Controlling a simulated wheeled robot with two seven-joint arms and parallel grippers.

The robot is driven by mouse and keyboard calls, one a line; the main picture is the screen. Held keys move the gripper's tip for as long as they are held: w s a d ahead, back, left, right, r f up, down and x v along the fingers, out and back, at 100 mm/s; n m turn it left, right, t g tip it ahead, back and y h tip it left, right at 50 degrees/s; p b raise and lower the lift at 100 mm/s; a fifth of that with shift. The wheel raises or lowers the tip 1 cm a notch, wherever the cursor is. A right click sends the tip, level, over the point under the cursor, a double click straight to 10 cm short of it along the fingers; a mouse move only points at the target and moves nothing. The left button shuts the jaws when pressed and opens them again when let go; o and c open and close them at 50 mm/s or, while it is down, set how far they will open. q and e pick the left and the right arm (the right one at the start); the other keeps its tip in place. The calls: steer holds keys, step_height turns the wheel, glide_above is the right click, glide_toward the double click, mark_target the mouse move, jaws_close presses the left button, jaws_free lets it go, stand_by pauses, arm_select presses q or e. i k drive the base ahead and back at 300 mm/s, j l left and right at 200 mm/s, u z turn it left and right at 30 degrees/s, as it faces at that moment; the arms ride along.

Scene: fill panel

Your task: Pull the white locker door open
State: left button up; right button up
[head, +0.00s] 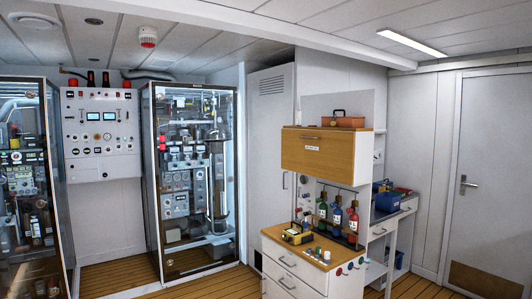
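The white locker (265,145) is a tall, narrow, plain white door between the right glass cabinet and the wooden-fronted workstation. It has a louvred vent near its top and a small vertical handle on its right side, about mid-height. The door looks shut. Its lower right part is hidden behind the workstation and its drawer unit. Neither of my grippers shows in the head view.
A drawer unit (286,271) with a wooden top stands in front of the locker's lower right. A glass cabinet (196,262) full of equipment stands left of it. Wooden floor (212,287) is open at front left. A grey door (490,150) is far right.

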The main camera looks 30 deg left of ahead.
mark_target(270, 91)
steer(key=i+j+u, duration=0.35)
steer(key=i+u, duration=0.15)
steer(key=i, duration=0.15)
steer(key=i+j+u, duration=0.35)
steer(key=i, duration=0.25)
steer(key=i+u, duration=0.35)
steer(key=i, duration=0.3)
steer(key=i+l+u, duration=0.1)
steer(key=i+u, duration=0.25)
steer(key=i, duration=0.25)
steer(key=i+j+u, duration=0.1)
steer(key=i, duration=1.35)
